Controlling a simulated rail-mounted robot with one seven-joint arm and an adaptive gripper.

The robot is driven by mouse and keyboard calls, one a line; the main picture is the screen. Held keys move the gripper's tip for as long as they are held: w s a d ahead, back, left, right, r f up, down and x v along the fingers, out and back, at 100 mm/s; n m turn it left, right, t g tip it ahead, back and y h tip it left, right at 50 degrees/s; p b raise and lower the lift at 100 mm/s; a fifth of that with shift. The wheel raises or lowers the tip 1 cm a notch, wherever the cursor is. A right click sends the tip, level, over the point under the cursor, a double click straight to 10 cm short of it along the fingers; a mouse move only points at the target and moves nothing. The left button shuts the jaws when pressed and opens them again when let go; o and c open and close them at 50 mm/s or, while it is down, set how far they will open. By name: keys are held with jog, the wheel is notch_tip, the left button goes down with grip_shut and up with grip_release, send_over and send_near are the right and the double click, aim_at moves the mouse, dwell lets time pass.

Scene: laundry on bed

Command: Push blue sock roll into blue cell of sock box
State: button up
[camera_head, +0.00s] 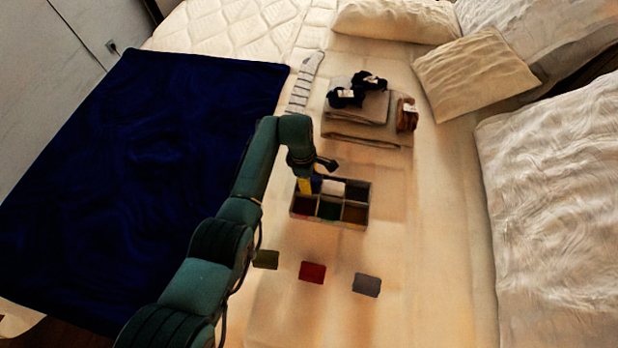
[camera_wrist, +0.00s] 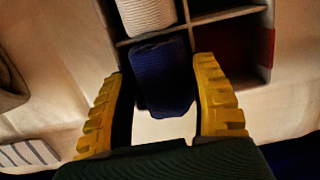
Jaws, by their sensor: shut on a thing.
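The blue sock roll (camera_wrist: 165,78) is between the two yellow fingers of my gripper (camera_wrist: 160,70) in the wrist view. The roll is at a corner cell of the grey sock box (camera_wrist: 232,13), beside a white roll (camera_wrist: 148,14). How deep the blue roll sits, and the cell's floor under it, cannot be told. In the head view my gripper (camera_head: 304,184) points down at the far left corner of the sock box (camera_head: 367,215), and a little blue shows beside the yellow finger.
Olive (camera_head: 265,259), red (camera_head: 312,272) and grey (camera_head: 366,285) pieces lie in front of the box. Folded grey clothes (camera_head: 362,135) with dark rolls on top lie behind it. A striped sock (camera_head: 305,82) and a dark blue cloth (camera_head: 150,170) are to the left.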

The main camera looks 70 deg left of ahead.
jog(key=shift+r, duration=0.1)
dwell(0.3)
jog(key=o, duration=1)
jog(key=shift+c, duration=0.2)
notch_tip(320, 180, up, 12)
jog(key=s, duration=0.1)
jog(key=shift+s+a, duration=0.15)
jog(key=shift+a, duration=0.25)
